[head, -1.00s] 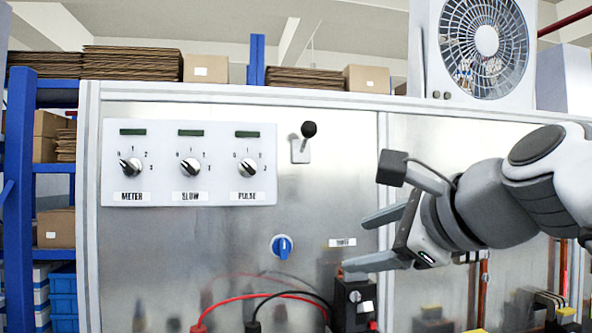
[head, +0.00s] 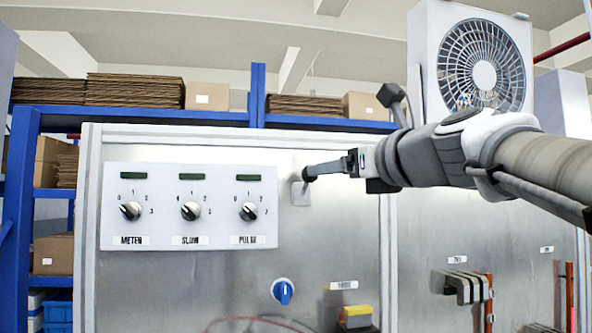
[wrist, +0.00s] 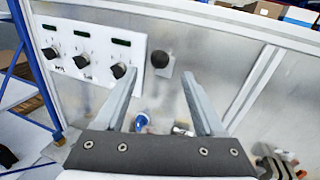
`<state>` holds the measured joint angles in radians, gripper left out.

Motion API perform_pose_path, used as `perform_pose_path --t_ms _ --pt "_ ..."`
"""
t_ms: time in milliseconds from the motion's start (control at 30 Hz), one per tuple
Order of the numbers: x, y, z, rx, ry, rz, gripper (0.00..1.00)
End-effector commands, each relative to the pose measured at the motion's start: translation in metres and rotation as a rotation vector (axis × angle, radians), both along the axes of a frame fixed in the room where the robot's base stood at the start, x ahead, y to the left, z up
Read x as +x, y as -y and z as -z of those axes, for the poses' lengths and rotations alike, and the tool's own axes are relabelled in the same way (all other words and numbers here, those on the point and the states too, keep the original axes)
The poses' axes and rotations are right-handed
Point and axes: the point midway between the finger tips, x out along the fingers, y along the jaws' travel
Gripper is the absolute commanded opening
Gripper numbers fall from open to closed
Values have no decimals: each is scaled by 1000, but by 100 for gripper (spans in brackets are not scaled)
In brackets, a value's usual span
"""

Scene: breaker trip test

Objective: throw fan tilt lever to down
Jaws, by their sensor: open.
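The lever has a black ball knob (head: 308,174) on a small pale plate (head: 300,194), on the metal panel to the right of the dials. The knob sits at the plate's upper edge in the head view. My gripper (head: 325,168) is level with the knob and close to it. In the wrist view the knob (wrist: 159,60) shows just beyond and between the two spread fingertips (wrist: 160,75), with nothing held. The fingers overlap in the head view, and contact cannot be told. The white fan (head: 484,70) stands on top of the cabinet, its round grille facing forward.
A dial panel (head: 190,205) with METER, SLOW and PULSE knobs is left of the lever. A blue knob (head: 283,291) is below it. Black and yellow parts (head: 356,318) sit lower right. The panel around the lever is bare.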

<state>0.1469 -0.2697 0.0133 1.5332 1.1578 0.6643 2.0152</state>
Motion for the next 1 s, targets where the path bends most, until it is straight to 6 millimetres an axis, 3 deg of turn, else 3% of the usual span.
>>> perform_pose_path --t_ms 200,400,867,1000 --pt "44 -21 -1 -1 -2 -1 71" --pt "70 -35 -1 -1 -1 -1 71" --pt "81 -41 0 -2 1 0 71" --pt "81 -41 0 -2 1 0 49"
